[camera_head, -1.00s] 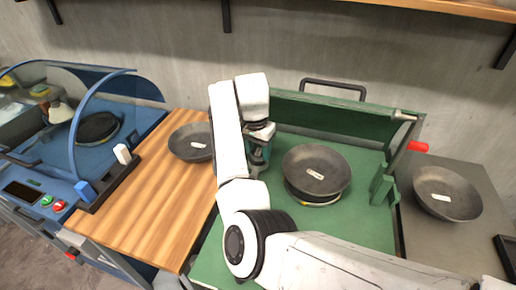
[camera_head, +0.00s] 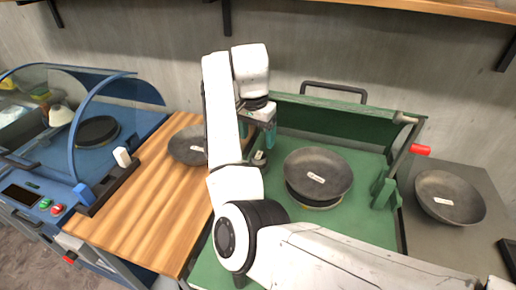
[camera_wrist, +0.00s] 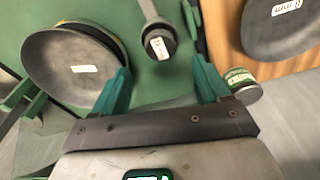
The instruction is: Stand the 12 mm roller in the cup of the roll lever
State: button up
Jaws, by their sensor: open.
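In the wrist view a grey lever arm (camera_wrist: 149,10) ends in a dark round cup (camera_wrist: 158,30). A small piece with a white label (camera_wrist: 159,47), apparently the roller, shows at that cup; the print is too small to read, and I cannot tell how deep it sits. The same lever end (camera_head: 258,158) shows small beside my arm in the head view. My gripper (camera_wrist: 160,72) is open and empty, its green fingers apart on either side of the line to the cup. In the head view my gripper (camera_head: 268,139) hangs above the green bed, clear of the lever end.
A dark bowl (camera_head: 318,178) sits on a round chuck on the green bed (camera_head: 345,225). Other bowls lie on the wooden top (camera_head: 187,147) and the grey top (camera_head: 450,198). A green guard (camera_head: 330,118) stands behind. A green-labelled tin (camera_wrist: 241,82) is near one finger.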

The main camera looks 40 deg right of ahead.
jog(key=r, duration=0.5)
jog(key=shift+s+a+p, duration=0.1)
jog(key=shift+a+p, duration=0.2)
jog(key=shift+p, duration=0.05)
dwell(1.2)
